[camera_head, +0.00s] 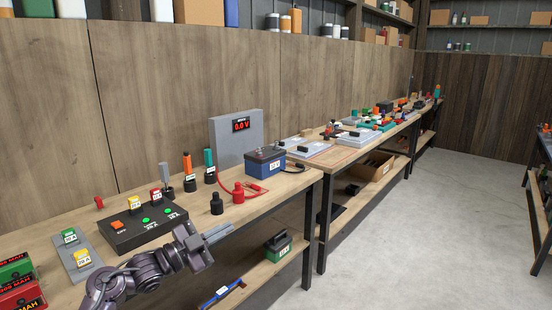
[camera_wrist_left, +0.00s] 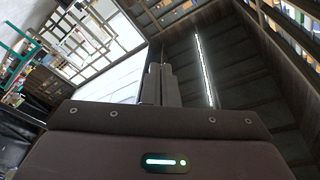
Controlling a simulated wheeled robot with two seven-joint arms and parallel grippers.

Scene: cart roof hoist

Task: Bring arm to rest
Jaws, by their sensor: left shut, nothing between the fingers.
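My left arm comes in from the bottom left of the head view. My left gripper (camera_head: 217,235) is over the front edge of the workbench (camera_head: 75,215), pointing right. Its fingers are together with nothing between them. In the left wrist view the shut fingers (camera_wrist_left: 160,85) point up the picture, with walls and a ceiling light strip behind them. My right gripper does not show in either view.
A black switch box (camera_head: 143,228) with an orange button and green lights stands on the bench near my arm. Black and red clamps (camera_head: 217,203), a blue battery (camera_head: 265,162) and a grey meter (camera_head: 238,138) stand further right. The floor (camera_head: 400,240) at right is clear.

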